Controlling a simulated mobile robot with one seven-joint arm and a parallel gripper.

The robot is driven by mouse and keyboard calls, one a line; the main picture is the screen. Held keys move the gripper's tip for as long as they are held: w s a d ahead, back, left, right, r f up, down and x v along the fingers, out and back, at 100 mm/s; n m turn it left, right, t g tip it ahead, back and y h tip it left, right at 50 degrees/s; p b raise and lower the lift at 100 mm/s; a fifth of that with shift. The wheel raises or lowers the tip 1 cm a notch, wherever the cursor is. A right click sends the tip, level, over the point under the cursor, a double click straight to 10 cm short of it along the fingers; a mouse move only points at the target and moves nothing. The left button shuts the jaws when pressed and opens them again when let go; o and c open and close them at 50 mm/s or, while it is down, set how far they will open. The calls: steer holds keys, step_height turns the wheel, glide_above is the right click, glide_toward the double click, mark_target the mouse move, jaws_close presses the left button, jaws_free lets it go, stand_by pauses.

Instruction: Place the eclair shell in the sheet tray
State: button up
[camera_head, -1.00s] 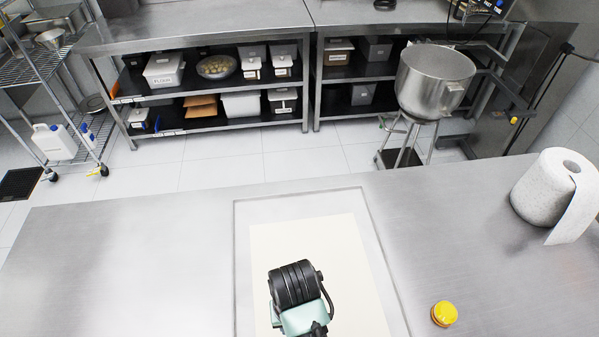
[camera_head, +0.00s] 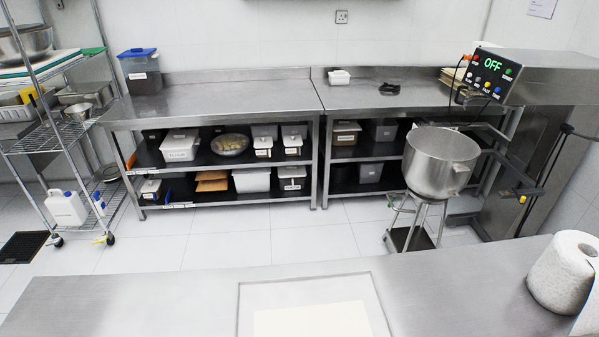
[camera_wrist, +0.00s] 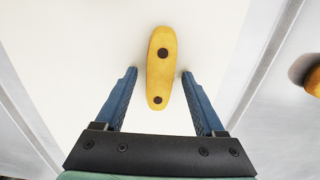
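The eclair shell (camera_wrist: 161,75) is a golden oblong with two dark round spots. In the wrist view it is over pale lining paper, its lower part between the fingers of my gripper (camera_wrist: 159,72). The blue fingers are open, with a small gap on each side of the shell. I cannot tell from this angle whether the shell touches the paper. The sheet tray (camera_head: 247,300) shows at the bottom of the head view, with a grey rim and a pale paper sheet (camera_head: 313,318) inside. My gripper is not in the head view.
A paper towel roll (camera_head: 562,275) stands at the counter's (camera_head: 130,300) right end. A yellow object (camera_wrist: 313,82) shows at the wrist view's right edge, outside the tray. The counter left of the tray is clear. A metal mixing bowl (camera_head: 440,165) stands beyond, on a stand.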

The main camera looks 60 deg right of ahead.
steer(key=shift+r, duration=0.1)
step_height(320, 180, up, 12)
steer(key=w+d+r+n+t+h, duration=0.1)
steer(key=w+r+n+t+h, duration=0.25)
steer(key=w+r+t, duration=0.9)
steer(key=w+a+r+n+t, duration=0.1)
steer(key=w+a+r, duration=0.1)
steer(key=w+r, duration=0.55)
steer(key=w+a+r+n, duration=0.15)
steer(key=w+r, duration=0.35)
steer(key=r, duration=0.6)
steer(key=a+r+n+t, duration=0.1)
steer(key=a+r+t, duration=0.25)
steer(key=r, duration=0.45)
steer(key=a+r+t, duration=0.3)
steer(key=a+r, duration=0.1)
steer(key=r, duration=0.4)
steer(key=s+a+r+n+t+y, duration=0.1)
steer(key=s+a+r+t, duration=0.2)
steer(key=r, duration=0.5)
steer(key=s+a+r+n+t+y, duration=0.2)
steer(key=s+a+r+t, duration=0.2)
steer(key=s+r, duration=0.3)
steer(key=shift+s+a+r+b, duration=0.35)
steer(key=shift+a+r, duration=0.2)
steer(key=shift+r, duration=0.4)
